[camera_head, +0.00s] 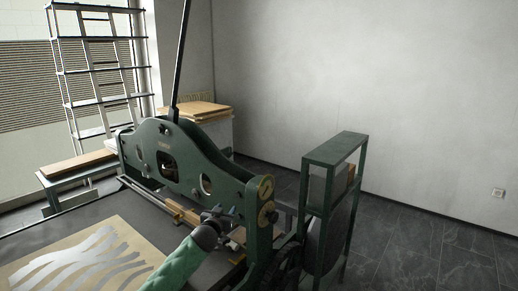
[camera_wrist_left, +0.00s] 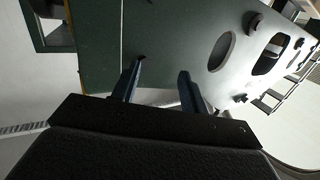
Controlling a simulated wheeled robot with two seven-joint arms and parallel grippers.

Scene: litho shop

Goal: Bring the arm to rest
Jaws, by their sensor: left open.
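My left arm, in a green sleeve, comes in from the bottom of the head view, left of centre. My left gripper (camera_head: 223,211) is in front of the green side frame of the litho press (camera_head: 210,165). In the left wrist view, the two dark blue fingers of the left gripper (camera_wrist_left: 158,82) stand apart with nothing between them. The green press plate (camera_wrist_left: 165,35) with its round and oval holes fills the view beyond the fingertips. I cannot tell whether the fingertips touch it. My right gripper does not show.
The press bed (camera_head: 60,228) carries a tan sheet with grey wavy stripes (camera_head: 85,258) at lower left. A tall green frame (camera_head: 333,155) stands right of the press. A metal rack (camera_head: 62,60) and low bench (camera_head: 75,165) are at the left. Dark floor (camera_head: 425,240) is free at right.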

